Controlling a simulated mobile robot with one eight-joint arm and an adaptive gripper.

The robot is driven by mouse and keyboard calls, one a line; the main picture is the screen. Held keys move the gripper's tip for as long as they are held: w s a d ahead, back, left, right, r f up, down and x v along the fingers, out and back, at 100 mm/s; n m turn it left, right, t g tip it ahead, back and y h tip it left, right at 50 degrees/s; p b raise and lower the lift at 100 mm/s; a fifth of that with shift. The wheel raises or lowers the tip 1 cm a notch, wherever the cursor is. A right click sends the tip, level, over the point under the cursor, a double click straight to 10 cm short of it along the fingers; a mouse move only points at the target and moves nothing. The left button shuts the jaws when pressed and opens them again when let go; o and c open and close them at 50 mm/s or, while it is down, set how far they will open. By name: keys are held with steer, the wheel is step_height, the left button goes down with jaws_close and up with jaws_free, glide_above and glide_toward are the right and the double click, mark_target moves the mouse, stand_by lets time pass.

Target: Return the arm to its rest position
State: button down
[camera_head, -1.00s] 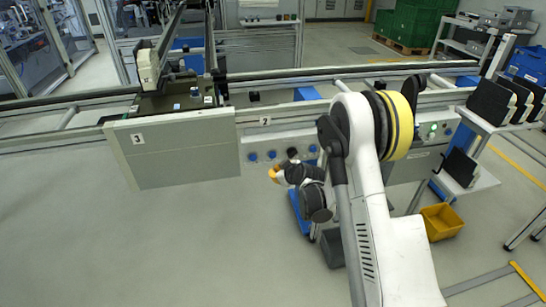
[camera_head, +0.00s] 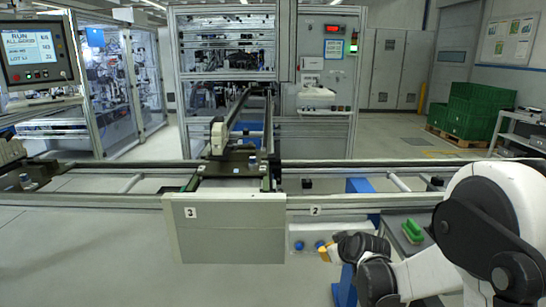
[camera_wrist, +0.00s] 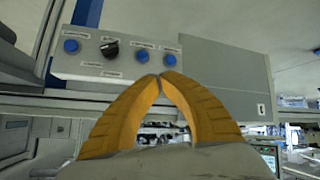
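My white arm (camera_head: 510,205) reaches in from the lower right of the head view, bent at a large black joint. My gripper (camera_head: 322,251) is small there, in front of the conveyor's front side near the blue buttons. In the wrist view, the two orange fingers of my gripper (camera_wrist: 160,77) meet at their tips with nothing between them. Behind them is a grey button panel (camera_wrist: 125,66) with blue buttons and a black knob, seen upside down. I cannot see the fingers touching the panel.
The conveyor rail (camera_head: 100,200) crosses the whole head view. A grey plate marked 3 (camera_head: 228,235) hangs on its front. A green-handled object (camera_head: 413,230) lies on a grey surface beside my arm. A monitor (camera_head: 38,48) stands at upper left. Open floor (camera_head: 80,265) shows at lower left.

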steer(key=s+r+m+g, duration=0.1)
steer(key=s+r+m, duration=0.1)
steer(key=s+r, duration=0.75)
steer(key=s+d+r+m+g+h, duration=0.1)
steer(key=s+m+h, duration=0.1)
steer(key=s, duration=2.2)
steer(key=shift+s+d+m+g, duration=0.15)
steer(key=shift+s+m+g, duration=0.25)
steer(key=shift+m, duration=0.3)
stand_by(1.9)
